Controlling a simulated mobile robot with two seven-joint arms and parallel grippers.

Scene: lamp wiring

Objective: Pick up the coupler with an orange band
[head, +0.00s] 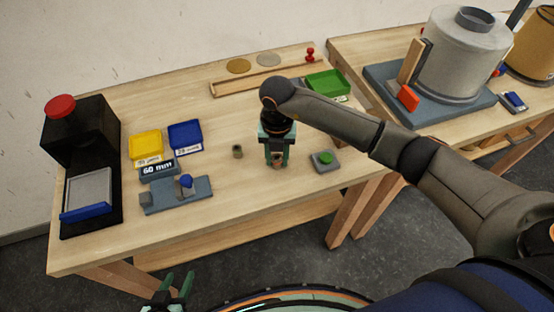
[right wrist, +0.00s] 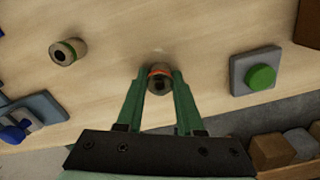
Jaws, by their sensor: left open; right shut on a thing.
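The coupler with an orange band (right wrist: 159,79) is a small grey-brown cylinder between the green fingers of my right gripper (right wrist: 160,84) in the right wrist view. The right gripper is shut on it. In the head view my right gripper (head: 277,160) points down at the table, and the coupler shows only in part at its fingertips. I cannot tell whether the coupler touches the table. A second coupler (right wrist: 68,52) with a green band stands to the left; it also shows in the head view (head: 238,151). My left gripper (head: 175,287) is open and empty, in front of the table's edge.
A grey block with a green button (head: 324,161) sits right of my right gripper. A grey fixture with a blue knob (head: 177,194), yellow (head: 146,144) and blue (head: 185,137) trays, and a black machine (head: 80,135) are to the left. A green tray (head: 328,83) lies behind.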

